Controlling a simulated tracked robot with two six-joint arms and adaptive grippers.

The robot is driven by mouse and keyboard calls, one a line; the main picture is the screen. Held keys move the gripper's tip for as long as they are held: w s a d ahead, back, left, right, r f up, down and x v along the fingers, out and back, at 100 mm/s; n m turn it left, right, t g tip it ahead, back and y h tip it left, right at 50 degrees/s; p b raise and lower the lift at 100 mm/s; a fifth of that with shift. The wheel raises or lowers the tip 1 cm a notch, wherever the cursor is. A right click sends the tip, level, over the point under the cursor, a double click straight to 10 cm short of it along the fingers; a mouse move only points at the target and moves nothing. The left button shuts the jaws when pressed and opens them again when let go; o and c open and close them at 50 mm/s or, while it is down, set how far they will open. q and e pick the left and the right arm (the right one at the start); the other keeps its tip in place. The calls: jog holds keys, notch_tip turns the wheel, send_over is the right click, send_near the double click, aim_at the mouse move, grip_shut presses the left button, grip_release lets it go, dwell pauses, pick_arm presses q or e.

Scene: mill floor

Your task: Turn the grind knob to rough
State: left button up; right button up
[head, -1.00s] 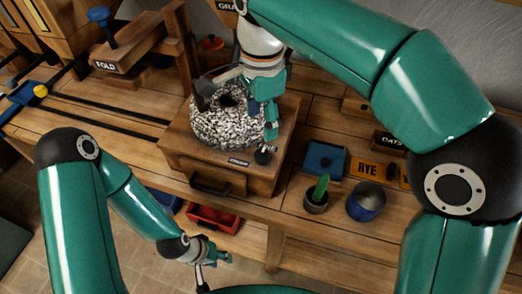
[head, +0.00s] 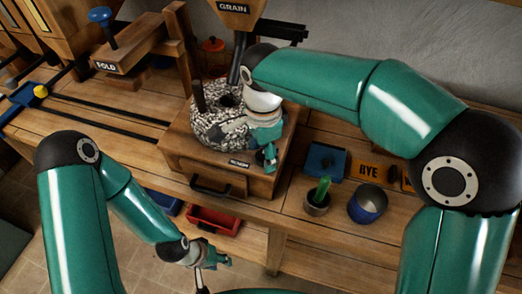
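The mill is a wooden box (head: 220,182) with a speckled round millstone (head: 207,128) on top. A small dark label plate (head: 239,163) sits on the box's front edge, its lettering too small to read surely. My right gripper (head: 269,160) is at the box's front right corner, fingers down, just right of the plate. It covers the spot of the dark grind knob, which is hidden now, so I cannot tell whether the fingers touch or grip it. My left gripper (head: 225,261) hangs low in front of the bench, away from the mill; its finger opening is unclear.
A black drawer handle (head: 211,189) is on the box front. Right of the mill are a blue box (head: 325,160), a cup with a green thing (head: 317,198) and a blue pot (head: 368,204). A red bin (head: 214,220) is below. A grain hopper (head: 235,12) hangs above.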

jog(key=c, duration=1)
jog(key=shift+n, duration=0.4)
jog(key=n+p, duration=0.1)
jog(key=n, duration=0.2)
jog(key=shift+r+n, duration=0.1)
jog(key=shift+n, duration=0.2)
jog(key=n, duration=0.4)
jog(key=shift+n+p, duration=0.3)
jog(key=shift+p, duration=0.1)
jog(key=n, duration=0.4)
jog(key=shift+n+p, duration=0.3)
jog(key=shift+p, duration=0.1)
jog(key=shift+n+p, duration=0.35)
jog(key=shift+n, duration=1.85)
